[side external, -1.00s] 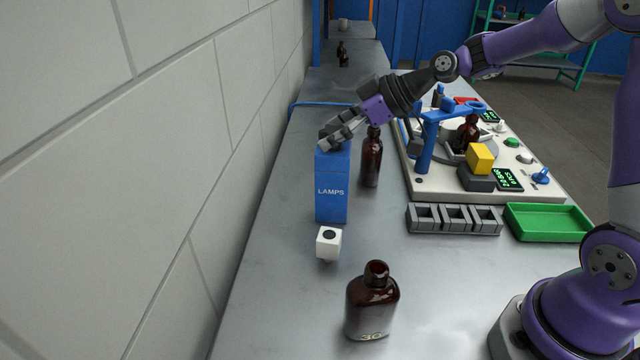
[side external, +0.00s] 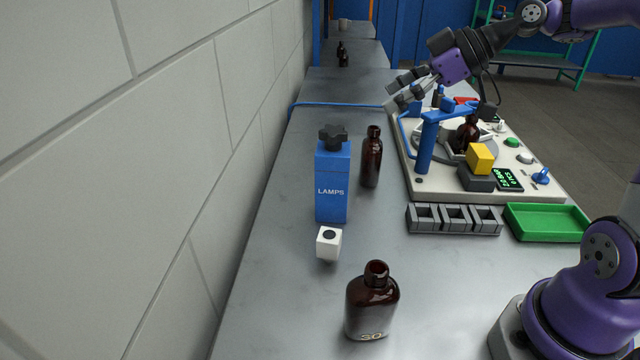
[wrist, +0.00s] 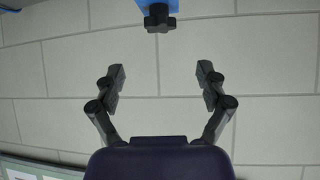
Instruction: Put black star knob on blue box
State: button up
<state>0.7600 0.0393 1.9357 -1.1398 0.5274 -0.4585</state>
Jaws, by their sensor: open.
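The black star knob (side external: 333,136) rests on top of the upright blue box (side external: 332,186), which is marked LAMPS and stands on the metal bench near the wall. In the wrist view the knob (wrist: 159,19) shows at the top edge, against a part of the blue box (wrist: 158,5). My gripper (side external: 396,95) is to the right of the box and higher up, apart from the knob. In the wrist view my gripper's fingers (wrist: 163,82) are spread, with nothing between them.
A brown bottle (side external: 372,158) stands close to the right of the box. A white cube (side external: 328,245) and another bottle (side external: 372,303) are in front. A machine with a blue post (side external: 425,147), a grey rack (side external: 455,219) and a green tray (side external: 549,223) are to the right.

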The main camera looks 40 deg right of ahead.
jog(key=s+a+f+m+g+h, duration=0.1)
jog(key=s+a+f+m+h, duration=0.1)
jog(key=s, duration=0.4)
jog(key=s+a+f+m+g+h, duration=0.1)
jog(key=s+a+f+m+h, duration=0.1)
jog(key=s, duration=0.5)
jog(key=f+m+h, duration=0.1)
jog(key=m+h, duration=0.1)
jog(key=m, duration=0.1)
jog(key=shift+f+g, duration=0.25)
jog(key=shift+g, duration=0.15)
